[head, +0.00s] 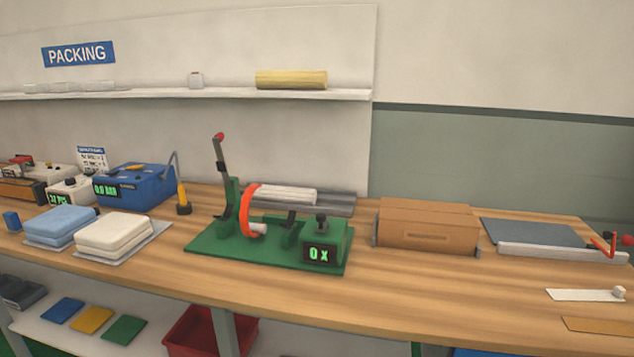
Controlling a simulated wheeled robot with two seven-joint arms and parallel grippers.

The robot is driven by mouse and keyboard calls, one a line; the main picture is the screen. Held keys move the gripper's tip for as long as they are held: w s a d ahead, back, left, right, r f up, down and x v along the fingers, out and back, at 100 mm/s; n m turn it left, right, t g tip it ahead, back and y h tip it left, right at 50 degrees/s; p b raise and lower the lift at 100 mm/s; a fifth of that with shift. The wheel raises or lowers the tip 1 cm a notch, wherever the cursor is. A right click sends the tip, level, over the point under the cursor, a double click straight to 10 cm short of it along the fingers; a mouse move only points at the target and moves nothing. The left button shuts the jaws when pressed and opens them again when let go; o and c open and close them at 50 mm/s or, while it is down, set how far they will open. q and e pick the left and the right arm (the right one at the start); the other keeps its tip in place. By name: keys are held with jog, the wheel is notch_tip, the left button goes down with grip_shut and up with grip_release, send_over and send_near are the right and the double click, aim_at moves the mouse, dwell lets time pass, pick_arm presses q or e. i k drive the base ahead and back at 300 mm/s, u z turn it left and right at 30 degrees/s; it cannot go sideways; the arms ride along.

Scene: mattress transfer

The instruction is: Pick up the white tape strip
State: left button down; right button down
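The white tape strip (580,295) lies flat on the wooden bench near its right end. A small whitish block (619,293) sits at its right end. A tan strip (599,326) lies in front of it, closer to the bench's front edge, and is cut off by the picture's right side. Neither of my grippers is in the head view, so I cannot see whether they are open or shut.
A grey board with a red-handled lever (612,243) stands behind the strip. A brown cardboard box (428,226) and a green fixture with a "0 x" display (320,254) stand to the left. Bare bench top (440,290) lies left of the strip.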

aim_at(617, 295)
jog(key=z, duration=1.1)
jog(key=k, duration=0.4)
jog(key=z, duration=0.35)
jog(key=i, duration=0.5)
jog(key=u, duration=0.45)
jog(key=k, duration=0.95)
jog(key=z, duration=0.65)
jog(key=i, duration=0.85)
jog(key=z, duration=0.1)
